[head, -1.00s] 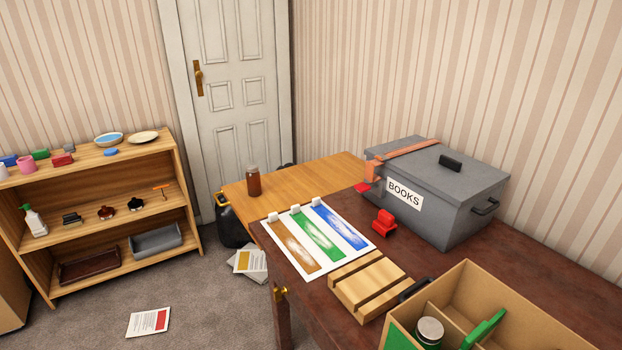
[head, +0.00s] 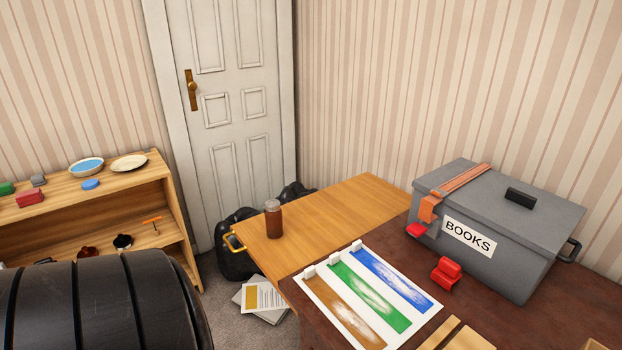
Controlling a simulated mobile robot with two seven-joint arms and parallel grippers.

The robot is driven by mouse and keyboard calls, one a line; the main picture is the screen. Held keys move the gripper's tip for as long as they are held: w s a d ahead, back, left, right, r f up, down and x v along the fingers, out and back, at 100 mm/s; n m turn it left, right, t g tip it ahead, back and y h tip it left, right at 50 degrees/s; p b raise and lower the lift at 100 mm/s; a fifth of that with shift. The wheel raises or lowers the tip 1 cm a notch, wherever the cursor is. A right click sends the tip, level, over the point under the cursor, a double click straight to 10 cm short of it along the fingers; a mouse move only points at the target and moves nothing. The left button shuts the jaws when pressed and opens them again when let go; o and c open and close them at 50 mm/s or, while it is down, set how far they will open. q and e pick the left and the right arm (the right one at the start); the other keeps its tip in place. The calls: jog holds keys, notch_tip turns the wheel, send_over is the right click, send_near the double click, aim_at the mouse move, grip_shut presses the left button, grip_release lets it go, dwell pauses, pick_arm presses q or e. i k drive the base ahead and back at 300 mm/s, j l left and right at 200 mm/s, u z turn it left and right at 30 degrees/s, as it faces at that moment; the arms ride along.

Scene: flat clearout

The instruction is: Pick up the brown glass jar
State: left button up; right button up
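The brown glass jar (head: 273,220) stands upright near the left part of the light wooden table (head: 340,205), with a greyish lid on top. Nothing touches it. A large black ribbed part of my own left arm fills the lower left corner of the head view. Neither gripper shows in the view.
A grey box labelled BOOKS (head: 515,278) with an orange strap stands on the dark table at the right. A sheet with brown, green and blue stripes (head: 413,302) and a red object (head: 446,272) lie before it. Black bags (head: 233,262) and papers (head: 262,299) are on the floor. A shelf (head: 120,203) stands left.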

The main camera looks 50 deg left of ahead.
aim_at(273, 211)
jog(key=j+z, duration=0.15)
jog(key=j, duration=0.4)
jog(key=k+j+z, duration=0.1)
jog(key=j, duration=0.4)
jog(key=k+j+z, duration=0.15)
jog(key=j, duration=0.4)
jog(key=j+z, duration=0.15)
jog(key=j, duration=0.35)
jog(key=k, duration=0.05)
